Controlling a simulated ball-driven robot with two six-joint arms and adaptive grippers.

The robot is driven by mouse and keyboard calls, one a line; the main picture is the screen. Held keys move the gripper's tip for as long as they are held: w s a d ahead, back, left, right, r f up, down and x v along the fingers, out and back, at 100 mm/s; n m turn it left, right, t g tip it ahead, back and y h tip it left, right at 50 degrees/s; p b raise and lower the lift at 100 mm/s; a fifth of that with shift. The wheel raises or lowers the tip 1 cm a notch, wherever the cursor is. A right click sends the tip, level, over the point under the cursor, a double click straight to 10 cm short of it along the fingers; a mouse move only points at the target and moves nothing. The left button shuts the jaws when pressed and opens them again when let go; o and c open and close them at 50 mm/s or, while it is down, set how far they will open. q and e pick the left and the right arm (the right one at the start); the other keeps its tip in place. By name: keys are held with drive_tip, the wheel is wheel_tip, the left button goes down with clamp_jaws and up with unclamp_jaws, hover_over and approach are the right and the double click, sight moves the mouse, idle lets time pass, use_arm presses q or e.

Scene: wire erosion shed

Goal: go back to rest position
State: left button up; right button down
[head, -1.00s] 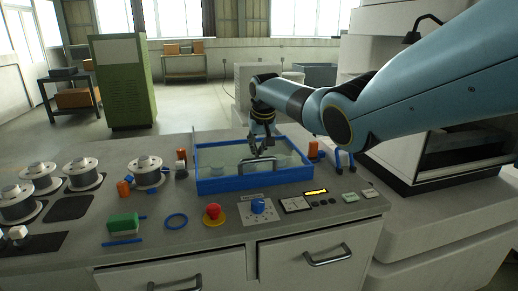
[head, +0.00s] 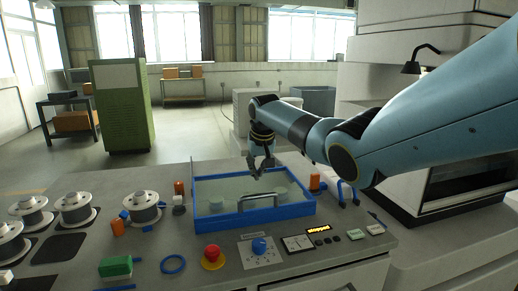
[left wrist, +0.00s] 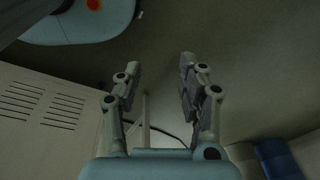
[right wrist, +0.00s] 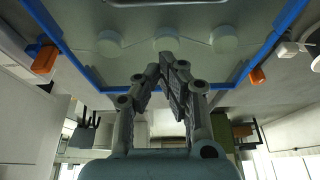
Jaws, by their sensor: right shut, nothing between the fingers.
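My right gripper (head: 259,172) hangs over the blue-framed tray (head: 211,208) on the bench, its fingers pointing down. In the right wrist view its fingertips (right wrist: 168,66) are together, with nothing between them. In that view the blue rim and several round pale discs (right wrist: 166,40) in the tray lie beyond the fingers. My left gripper (left wrist: 160,78) shows only in the left wrist view. Its two fingers stand apart with a clear gap and nothing between them, above a dim grey floor.
Left of the tray stand several wire spools (head: 143,207). In front are a red button (head: 212,253), a blue knob (head: 259,246), a green block (head: 115,267) and a blue ring (head: 173,264). A green cabinet (head: 122,108) stands behind. A machine housing fills the right side.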

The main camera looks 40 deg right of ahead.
use_arm(q)
drive_tip(key=shift+s+a+f, duration=0.15)
drive_tip(key=shift+s+a, duration=0.15)
drive_tip(key=shift+s, duration=0.1)
use_arm(e)
drive_tip(key=v, duration=0.7)
drive_tip(key=shift+a+r, duration=0.15)
drive_tip(key=shift+a, duration=0.05)
